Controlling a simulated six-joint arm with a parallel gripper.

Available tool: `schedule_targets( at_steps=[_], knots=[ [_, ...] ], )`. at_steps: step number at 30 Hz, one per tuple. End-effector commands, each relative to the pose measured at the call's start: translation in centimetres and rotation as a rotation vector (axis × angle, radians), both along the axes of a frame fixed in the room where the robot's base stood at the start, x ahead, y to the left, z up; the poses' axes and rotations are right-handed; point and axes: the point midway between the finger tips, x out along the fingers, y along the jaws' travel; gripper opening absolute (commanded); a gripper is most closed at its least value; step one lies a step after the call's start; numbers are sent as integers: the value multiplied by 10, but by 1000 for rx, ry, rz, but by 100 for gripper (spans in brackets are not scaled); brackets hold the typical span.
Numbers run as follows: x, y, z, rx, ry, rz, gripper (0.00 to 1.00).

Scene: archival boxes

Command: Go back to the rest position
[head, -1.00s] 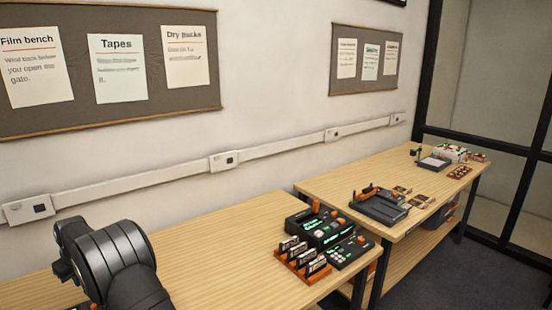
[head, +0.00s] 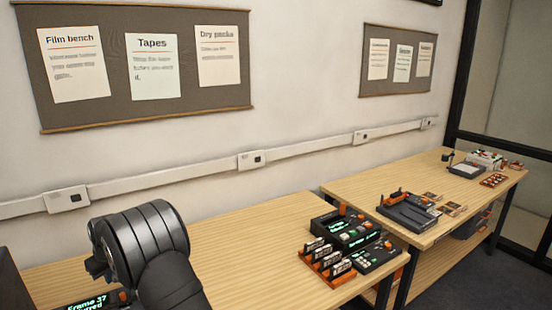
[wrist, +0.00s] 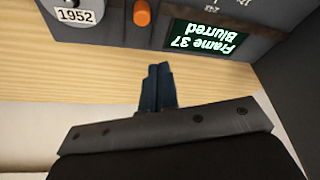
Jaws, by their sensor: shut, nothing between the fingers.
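My gripper (wrist: 158,88) shows in the wrist view, its two dark blue fingers together and empty. It is over the light wooden bench top, close to a dark device with a green-lit screen (wrist: 208,40) reading "Frame 37 Blurred", upside down in this view. The same screen shows partly at the bottom left of the head view (head: 92,303). In the head view my arm's dark rounded links stand over the near bench (head: 232,272), and the gripper is hidden there.
An orange knob (wrist: 142,13) and a round label (wrist: 75,14) reading 1952 sit on the device. Right along the near bench are an orange rack of cassettes (head: 328,262) and a dark console (head: 345,228). A farther bench (head: 360,185) holds more equipment. The near bench's middle is clear.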

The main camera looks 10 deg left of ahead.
Motion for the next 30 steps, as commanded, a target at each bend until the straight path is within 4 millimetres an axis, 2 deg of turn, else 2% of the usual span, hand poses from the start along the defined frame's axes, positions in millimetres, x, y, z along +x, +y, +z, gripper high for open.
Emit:
schedule_targets(
  at_steps=[1, 8, 18, 28, 30],
  knots=[
    [0, -3, 14, 4, -3, -1, 0],
    [-4, -18, 57, 4, -2, 0, 0],
    [2, 4, -11, -2, 1, 0, 0],
    [33, 24, -44, -2, 1, -2, 0],
    [35, 33, -41, 1, -1, 1, 0]
  ],
)
